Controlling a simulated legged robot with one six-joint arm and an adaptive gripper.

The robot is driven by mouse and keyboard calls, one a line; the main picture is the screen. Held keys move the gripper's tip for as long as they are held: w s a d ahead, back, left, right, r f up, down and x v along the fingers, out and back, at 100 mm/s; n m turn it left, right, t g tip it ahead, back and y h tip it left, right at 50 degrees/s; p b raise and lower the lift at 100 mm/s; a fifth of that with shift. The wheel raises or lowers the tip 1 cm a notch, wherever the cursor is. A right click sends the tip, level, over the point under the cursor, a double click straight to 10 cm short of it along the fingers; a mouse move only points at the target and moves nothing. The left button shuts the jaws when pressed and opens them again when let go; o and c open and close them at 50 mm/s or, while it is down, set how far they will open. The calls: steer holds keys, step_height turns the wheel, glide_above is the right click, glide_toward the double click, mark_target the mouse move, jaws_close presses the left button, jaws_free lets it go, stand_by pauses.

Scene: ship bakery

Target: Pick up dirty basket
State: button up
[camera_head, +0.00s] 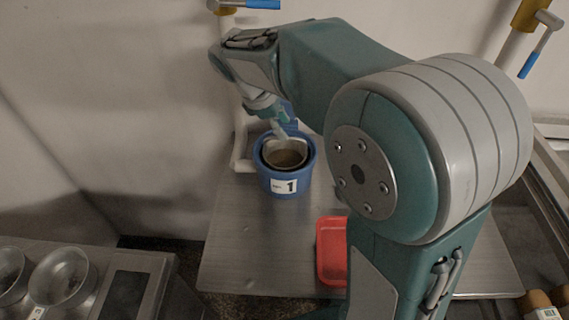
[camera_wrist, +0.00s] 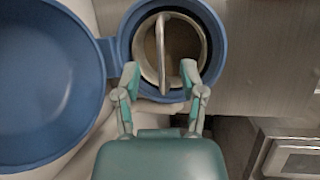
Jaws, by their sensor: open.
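A blue round container (camera_head: 286,184) with a white label reading 1 stands on the metal table. A pale metal basket (camera_head: 284,144) with brown contents or a brown bottom sits inside it. In the wrist view the basket (camera_wrist: 151,75) has an upright arched handle (camera_wrist: 187,48) crossing its opening. My gripper (camera_wrist: 167,80) is open, its two fingers on either side of the handle's near end, with no clear contact. In the head view my gripper (camera_head: 277,127) is above the container, partly hidden by my wrist. I cannot tell how far the fingertips are above the basket.
A blue lid (camera_wrist: 45,85), joined to the blue container, hangs open at left in the wrist view. A red tray (camera_head: 331,252) lies on the table (camera_head: 247,243), partly behind my arm. Metal pans (camera_head: 64,277) stand at lower left. A wall closes the back.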

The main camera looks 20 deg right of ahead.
mark_target(290, 139)
steer(key=x, duration=0.5)
steer(key=shift+f, duration=0.25)
steer(key=shift+a, duration=0.1)
steer(key=shift+c, duration=0.3)
jaws_close()
